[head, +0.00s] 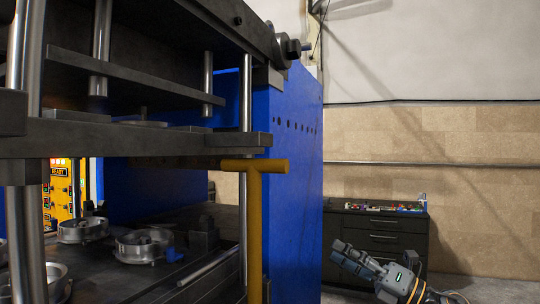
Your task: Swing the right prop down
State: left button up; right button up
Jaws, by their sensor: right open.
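The right prop (254,215) is a yellow T-shaped bar at the front right corner of the press (150,138). It stands upright, with its crossbar at the top, close under the dark upper plate. Whether the crossbar touches the plate is hard to tell. Its lower end runs out of the bottom of the head view. My right gripper (339,252) is at the lower right, to the right of the prop and apart from it. It is open, with nothing seen between its fingers. My left gripper is not in view.
The press's blue side frame (298,170) stands behind the prop. Round metal mould parts (145,244) sit on the lower bed. A dark drawer cabinet (375,232) with small items on top stands behind my right gripper. A yellow control panel (62,190) shows at the left.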

jog(key=s+a+r+n+g+p, duration=0.1)
jog(key=s+r+n+g, duration=0.1)
jog(key=s+r+n, duration=0.4)
jog(key=s+a+r+n+g, duration=0.2)
jog(key=s+r+n, duration=0.1)
jog(key=r, duration=0.5)
jog(key=n+h+p, duration=0.1)
jog(key=n+h, duration=0.2)
jog(key=n, duration=0.1)
send_near(261, 166)
jog(key=p+x, duration=0.1)
jog(key=x, duration=0.1)
jog(key=p+x, duration=0.2)
jog(key=x, duration=0.1)
jog(key=w+p+x, duration=0.1)
jog(key=p+x, duration=0.1)
jog(key=x, duration=0.1)
jog(key=shift+w+d, duration=0.1)
jog(key=shift+d, duration=0.15)
jog(key=shift+w+a+f, duration=0.1)
jog(key=shift+w+a, duration=0.1)
jog(key=shift+a, duration=0.2)
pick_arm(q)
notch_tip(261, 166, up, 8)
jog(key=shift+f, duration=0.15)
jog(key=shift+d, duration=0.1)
pick_arm(e)
jog(key=shift+d, duration=0.1)
grip_shut()
